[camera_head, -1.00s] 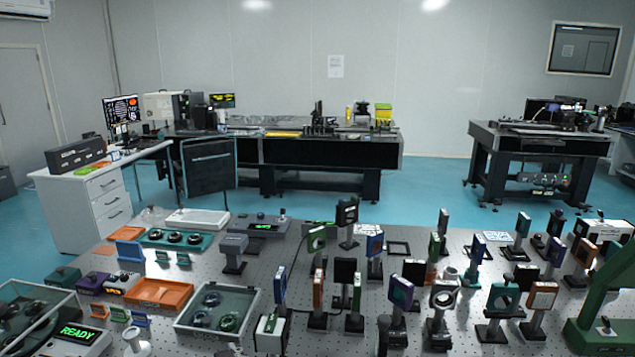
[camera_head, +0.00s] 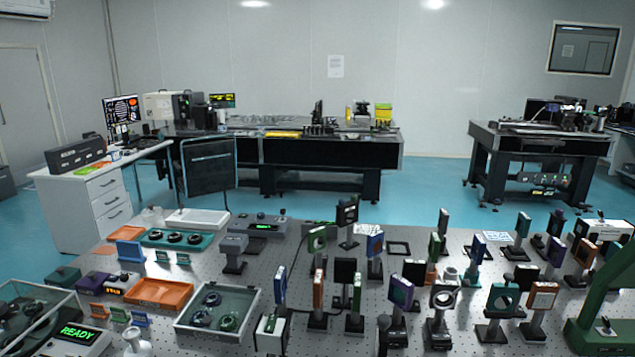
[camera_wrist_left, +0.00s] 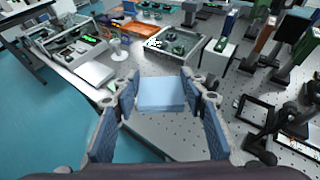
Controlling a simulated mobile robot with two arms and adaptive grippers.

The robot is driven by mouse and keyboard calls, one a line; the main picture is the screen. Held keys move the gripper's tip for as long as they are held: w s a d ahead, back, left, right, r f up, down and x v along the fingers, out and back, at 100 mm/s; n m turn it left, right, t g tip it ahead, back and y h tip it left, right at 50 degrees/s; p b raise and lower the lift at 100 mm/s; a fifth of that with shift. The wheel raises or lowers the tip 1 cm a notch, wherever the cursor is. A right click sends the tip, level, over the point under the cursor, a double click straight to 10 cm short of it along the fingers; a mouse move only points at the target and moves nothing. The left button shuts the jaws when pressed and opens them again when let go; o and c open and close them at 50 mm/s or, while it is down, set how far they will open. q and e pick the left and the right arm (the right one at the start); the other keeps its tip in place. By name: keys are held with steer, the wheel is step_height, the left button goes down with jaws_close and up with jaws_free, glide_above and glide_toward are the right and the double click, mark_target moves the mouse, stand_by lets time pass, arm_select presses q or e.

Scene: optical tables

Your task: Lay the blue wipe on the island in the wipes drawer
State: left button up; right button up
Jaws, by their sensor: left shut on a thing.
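The blue wipe (camera_wrist_left: 161,94), a pale blue folded pad, shows in the left wrist view. My left gripper (camera_wrist_left: 160,84) is shut on it, with a finger at each side. The wipe is over the perforated island top near its edge; I cannot tell whether it touches the surface. Neither the wipe nor any gripper shows in the head view. My right gripper is in no view. No drawer is clearly identifiable as the wipes drawer; a white cabinet with several closed drawers (camera_head: 110,203) stands beyond the island at left in the head view.
The island top (camera_head: 215,280) is crowded with several post-mounted optics. A glass-lidded case (camera_head: 217,313), an orange tray (camera_head: 160,293) and a READY box (camera_head: 75,337) stand at left. A pale flat block (camera_wrist_left: 93,73) lies near the island edge. Blue floor is open beyond.

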arm_select(q)
steer(key=d+m+t+h, duration=0.1)
steer(key=d+m+h, duration=0.4)
steer(key=d+h, duration=0.15)
steer(key=s+a+n+y, duration=0.2)
steer(key=a+y, duration=0.1)
steer(key=a, duration=0.2)
steer(key=s+a+n+g+y, duration=0.1)
steer(key=s+a+n+y, duration=0.1)
steer(key=a, duration=0.3)
steer(key=shift+a+n+y, duration=0.4)
steer(key=shift+n+y, duration=0.2)
steer(key=shift+y, duration=0.25)
steer(key=shift+r, duration=0.1)
